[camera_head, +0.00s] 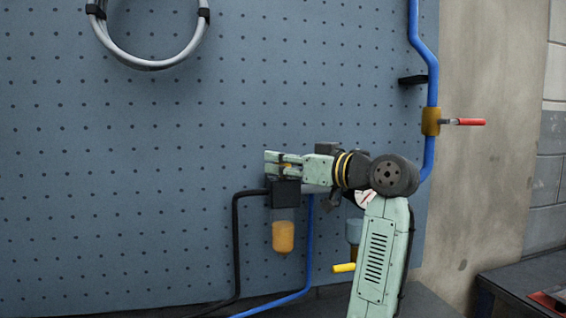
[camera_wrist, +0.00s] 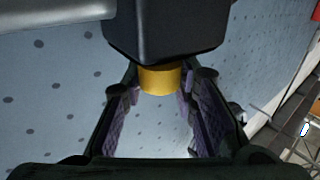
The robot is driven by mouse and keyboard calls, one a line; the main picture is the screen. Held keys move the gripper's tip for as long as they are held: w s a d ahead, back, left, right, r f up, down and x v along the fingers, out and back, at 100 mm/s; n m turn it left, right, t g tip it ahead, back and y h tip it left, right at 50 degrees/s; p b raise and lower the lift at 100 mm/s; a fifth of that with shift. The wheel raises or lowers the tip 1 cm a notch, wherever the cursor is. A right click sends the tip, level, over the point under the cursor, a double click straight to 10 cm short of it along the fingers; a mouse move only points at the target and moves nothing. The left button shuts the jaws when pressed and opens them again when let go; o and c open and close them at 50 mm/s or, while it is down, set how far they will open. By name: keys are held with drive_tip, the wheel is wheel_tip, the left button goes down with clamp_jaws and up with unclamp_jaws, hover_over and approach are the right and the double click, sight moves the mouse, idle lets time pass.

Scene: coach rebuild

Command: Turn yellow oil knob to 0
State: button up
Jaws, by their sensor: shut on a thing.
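The yellow oil knob (camera_wrist: 160,79) sits against a black housing (camera_wrist: 165,30) and shows between my fingertips in the wrist view. My gripper (camera_wrist: 161,82) is shut on it, one finger on each side. In the head view my gripper (camera_head: 280,164) reaches in from the right at the top of the black lubricator body (camera_head: 285,192). An amber oil bowl (camera_head: 283,237) hangs below the body. I see no scale or 0 mark, so the knob's setting cannot be read.
A black hose (camera_head: 236,240) and a blue hose (camera_head: 309,230) run down near the lubricator. A blue pipe (camera_head: 431,80) with a red-handled valve (camera_head: 468,122) is at the right. A yellow lever (camera_head: 344,267) is low beside my arm. The pegboard (camera_head: 150,140) left of my gripper is free.

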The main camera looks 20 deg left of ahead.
clamp_jaws()
drive_tip(key=shift+m+t+b, duration=0.4)
drive_tip(key=shift+t, duration=0.2)
drive_tip(key=m+t+h+b, duration=0.1)
drive_tip(key=m+t+h, duration=0.1)
drive_tip(key=shift+f+t, duration=0.1)
drive_tip(key=shift+t, duration=0.3)
drive_tip(key=m+t+h+b, duration=0.2)
drive_tip(key=m+t+h, duration=0.2)
drive_tip(key=h, duration=0.1)
drive_tip(key=shift+s+m+t, duration=0.1)
drive_tip(key=shift+m+t, duration=0.2)
drive_tip(key=shift+t, duration=0.1)
drive_tip(key=m+t+h, duration=0.1)
drive_tip(key=m+h, duration=0.1)
drive_tip(key=h, duration=0.1)
drive_tip(key=m+t+h, duration=0.1)
drive_tip(key=m+h, duration=0.1)
drive_tip(key=h, duration=0.1)
drive_tip(key=shift+a+t+h, duration=0.15)
drive_tip(key=shift+t+h, duration=0.15)
drive_tip(key=shift+m+h, duration=2.3)
drive_tip(key=shift+h, duration=1)
